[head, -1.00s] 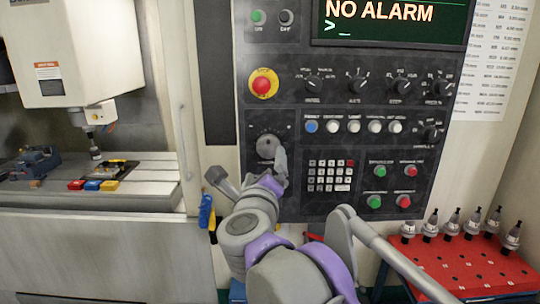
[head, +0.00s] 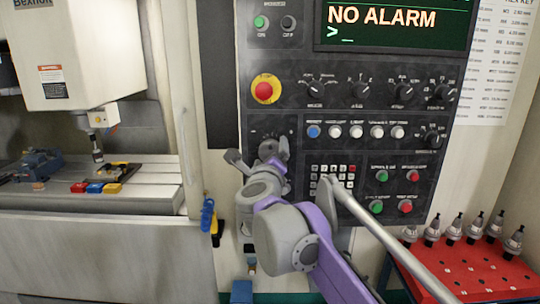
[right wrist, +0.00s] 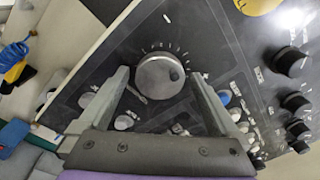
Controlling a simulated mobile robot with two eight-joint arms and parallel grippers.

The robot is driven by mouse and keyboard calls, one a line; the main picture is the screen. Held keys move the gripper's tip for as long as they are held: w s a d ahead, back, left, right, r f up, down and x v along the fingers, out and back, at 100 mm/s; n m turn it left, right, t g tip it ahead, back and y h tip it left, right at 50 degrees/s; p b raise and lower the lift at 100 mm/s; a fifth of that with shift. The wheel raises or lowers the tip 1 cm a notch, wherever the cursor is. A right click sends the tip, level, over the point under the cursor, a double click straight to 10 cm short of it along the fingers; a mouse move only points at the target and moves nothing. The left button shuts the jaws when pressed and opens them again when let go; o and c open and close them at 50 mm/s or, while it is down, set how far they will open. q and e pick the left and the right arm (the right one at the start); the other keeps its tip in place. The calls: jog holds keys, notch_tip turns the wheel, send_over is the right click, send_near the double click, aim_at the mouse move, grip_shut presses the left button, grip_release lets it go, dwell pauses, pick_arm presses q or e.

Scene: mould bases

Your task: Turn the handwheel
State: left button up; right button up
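The handwheel is a round grey dial with a dark dot on its face and a ring of tick marks around it. It shows clearly in the right wrist view (right wrist: 160,76), on the dark control panel (right wrist: 208,28). My right gripper (right wrist: 158,75) is open there, with one finger on each side of the dial and a gap on both sides. In the head view, my right gripper (head: 260,155) is at the dial on the panel's lower left, and it partly hides the dial. My left gripper is not in view.
A red emergency button (head: 265,90) sits above the dial. Several knobs, a row of buttons and a keypad (head: 332,178) are to its right. A blue and yellow tool (head: 208,216) hangs at lower left. A red tray (head: 470,262) with tool holders stands at right.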

jog(key=c, duration=1.2)
jog(key=shift+n, duration=0.3)
jog(key=shift+d+n+y+p, duration=0.15)
jog(key=shift+n+y, duration=0.2)
jog(key=shift+n, duration=4.5)
jog(key=shift+a+n+y+p, duration=0.1)
jog(key=shift+n+y, duration=0.3)
jog(key=shift+n, duration=4.5)
jog(key=shift+d+n+y+p, duration=0.15)
jog(key=shift+n+y, duration=0.2)
jog(key=shift+n, duration=4.5)
